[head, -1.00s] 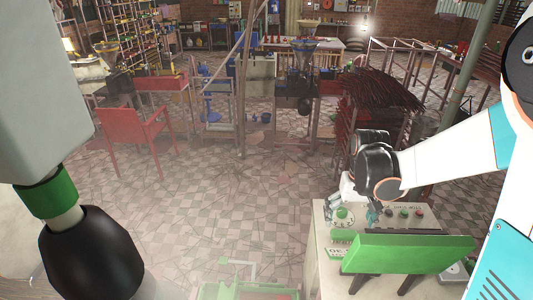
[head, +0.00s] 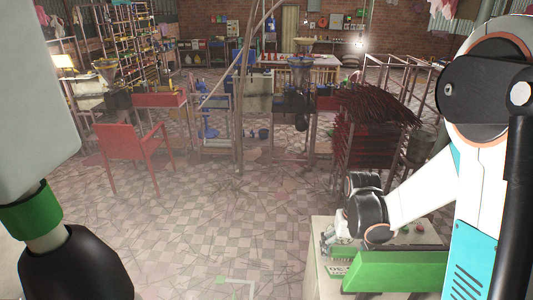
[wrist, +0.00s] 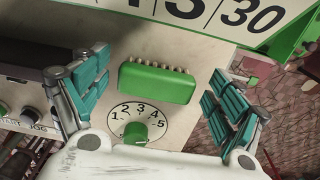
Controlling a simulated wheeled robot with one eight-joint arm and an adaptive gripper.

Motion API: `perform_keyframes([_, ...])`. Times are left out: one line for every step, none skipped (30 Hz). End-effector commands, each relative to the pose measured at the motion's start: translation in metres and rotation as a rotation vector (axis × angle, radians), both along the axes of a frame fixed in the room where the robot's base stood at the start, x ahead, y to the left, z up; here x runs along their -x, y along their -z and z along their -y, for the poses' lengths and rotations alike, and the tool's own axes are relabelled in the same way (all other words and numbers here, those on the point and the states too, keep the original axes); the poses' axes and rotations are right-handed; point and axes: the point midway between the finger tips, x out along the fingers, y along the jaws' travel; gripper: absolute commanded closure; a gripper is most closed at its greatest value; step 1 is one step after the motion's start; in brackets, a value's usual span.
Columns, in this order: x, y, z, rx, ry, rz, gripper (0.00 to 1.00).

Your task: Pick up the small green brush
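The small green brush (wrist: 157,83) lies on the pale machine panel (wrist: 205,50) in the wrist view, its row of pale bristles toward the top of the picture. My gripper (wrist: 160,95) is open, with one teal-padded finger on each side of the brush and a gap on both sides. Nothing is held. In the head view my gripper (head: 332,240) is over the left part of the machine top, and I cannot make out the brush there.
A green knob (wrist: 141,133) with a numbered dial sits just below the brush in the wrist view. A white sign with big numbers (wrist: 205,12) is above it. Buttons (wrist: 28,115) are at left. A large green block (head: 395,272) stands at the machine's front. Open floor (head: 215,225) lies left.

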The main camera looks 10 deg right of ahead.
Motion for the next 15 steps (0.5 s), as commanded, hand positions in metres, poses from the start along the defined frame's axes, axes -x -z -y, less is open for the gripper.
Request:
perform_keyframes([0.0, 0.0004, 0.0, 0.0, 0.0, 0.0, 0.3])
perform_keyframes([0.0, 0.0004, 0.0, 0.0, 0.0, 0.0, 0.37])
perform_keyframes([0.0, 0.0004, 0.0, 0.0, 0.0, 0.0, 0.46])
perform_keyframes([0.0, 0.0004, 0.0, 0.0, 0.0, 0.0, 0.53])
perform_keyframes([0.0, 0.0004, 0.0, 0.0, 0.0, 0.0, 0.57])
perform_keyframes([0.0, 0.0004, 0.0, 0.0, 0.0, 0.0, 0.57])
perform_keyframes([0.0, 0.0004, 0.0, 0.0, 0.0, 0.0, 0.57])
perform_keyframes([0.0, 0.0003, 0.0, 0.0, 0.0, 0.0, 0.57])
perform_keyframes([0.0, 0.0003, 0.0, 0.0, 0.0, 0.0, 0.61])
perform_keyframes([-0.0001, 0.0003, 0.0, 0.0, 0.0, 0.0, 0.61])
perform_keyframes([-0.0001, 0.0003, 0.0, 0.0, 0.0, 0.0, 0.61])
perform_keyframes([0.0, 0.0003, 0.0, 0.0, 0.0, 0.0, 0.61])
perform_keyframes([0.0, 0.0003, 0.0, 0.0, 0.0, 0.0, 0.61])
perform_keyframes([0.0, 0.0001, 0.0, 0.0, 0.0, 0.0, 0.61])
perform_keyframes([-0.0001, -0.0004, 0.0, 0.0, 0.0, 0.0, 0.61])
